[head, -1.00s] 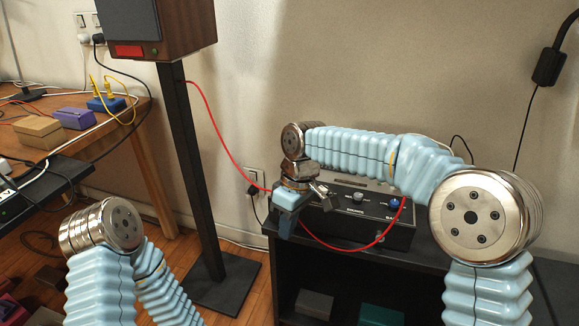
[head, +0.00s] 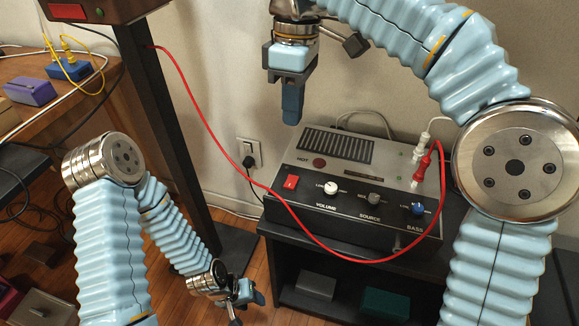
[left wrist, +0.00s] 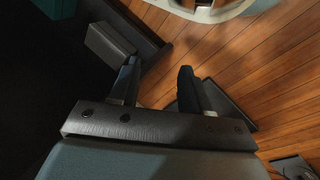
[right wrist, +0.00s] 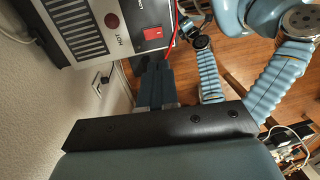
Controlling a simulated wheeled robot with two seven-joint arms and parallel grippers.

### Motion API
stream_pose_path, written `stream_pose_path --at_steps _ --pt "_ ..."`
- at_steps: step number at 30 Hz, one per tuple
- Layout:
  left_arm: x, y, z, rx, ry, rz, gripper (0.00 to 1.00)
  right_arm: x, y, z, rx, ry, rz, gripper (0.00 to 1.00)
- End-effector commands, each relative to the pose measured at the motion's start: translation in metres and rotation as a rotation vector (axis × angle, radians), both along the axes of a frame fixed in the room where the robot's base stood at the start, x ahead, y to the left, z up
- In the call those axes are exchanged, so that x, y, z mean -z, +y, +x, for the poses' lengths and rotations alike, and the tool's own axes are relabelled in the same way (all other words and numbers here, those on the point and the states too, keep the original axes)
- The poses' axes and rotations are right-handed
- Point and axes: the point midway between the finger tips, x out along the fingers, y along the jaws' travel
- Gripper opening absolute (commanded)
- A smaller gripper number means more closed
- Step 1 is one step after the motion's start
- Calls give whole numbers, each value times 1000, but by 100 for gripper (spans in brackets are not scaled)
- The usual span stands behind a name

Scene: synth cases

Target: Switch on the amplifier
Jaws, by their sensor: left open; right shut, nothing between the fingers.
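The amplifier (head: 362,178), a grey and black unit, stands on a dark shelf unit. On its front are a red rocker switch (head: 291,182) at the left, a white volume knob (head: 331,188), a grey source knob (head: 375,199) and a blue bass knob (head: 417,209). I cannot tell the switch's position. My right gripper (head: 292,117) is shut and empty, pointing down, above the amplifier's left end and apart from it. In the right wrist view its fingertips (right wrist: 158,68) show below the red switch (right wrist: 153,34). My left gripper (left wrist: 158,78) is open and empty, low over the floor.
A red cable (head: 300,220) loops in front of the amplifier, below the switch, to plugs at its right end. The shelf unit (head: 440,262) holds boxes. A black speaker stand (head: 165,120) is to the left. A wall socket (head: 248,153) is behind.

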Motion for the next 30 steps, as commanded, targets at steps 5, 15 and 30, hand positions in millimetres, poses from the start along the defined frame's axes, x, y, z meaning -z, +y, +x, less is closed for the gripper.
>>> stream_pose_path --at_steps 5,15,30 --pt "4 0 0 0 -1 0 47 9 0 -1 1 2 -2 0" --pt "27 5 2 -9 -4 8 47 75 2 -8 1 2 -3 0" --pt "40 10 4 -19 -9 15 47 139 5 -16 1 1 0 0"
